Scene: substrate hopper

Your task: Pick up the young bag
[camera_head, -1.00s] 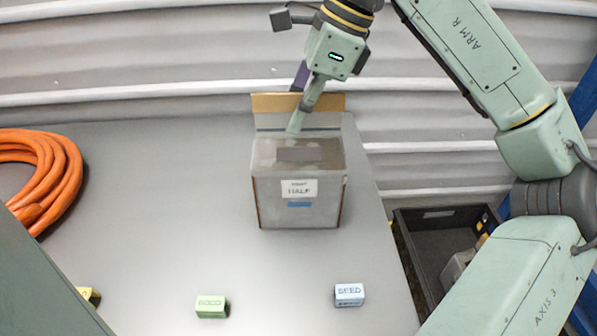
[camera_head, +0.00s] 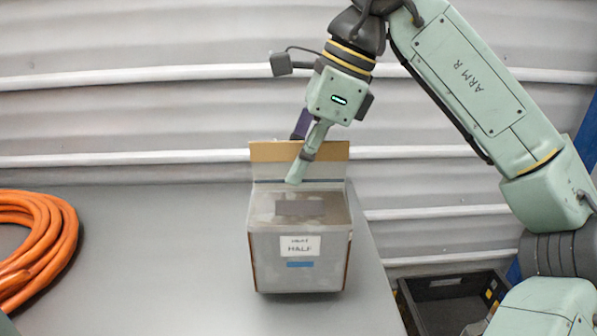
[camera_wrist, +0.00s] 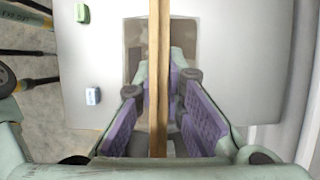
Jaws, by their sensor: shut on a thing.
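I cannot make out a young bag in either view. My gripper (camera_head: 296,170) is at the raised back panel (camera_head: 270,152) of the hopper (camera_head: 262,240), pointing down. The hopper stands upright on the table, with a label that reads HALF.
An orange hose coil (camera_head: 62,240) lies at left. A dark crate (camera_head: 450,295) stands at right, below the table. A ribbed wall rises behind.

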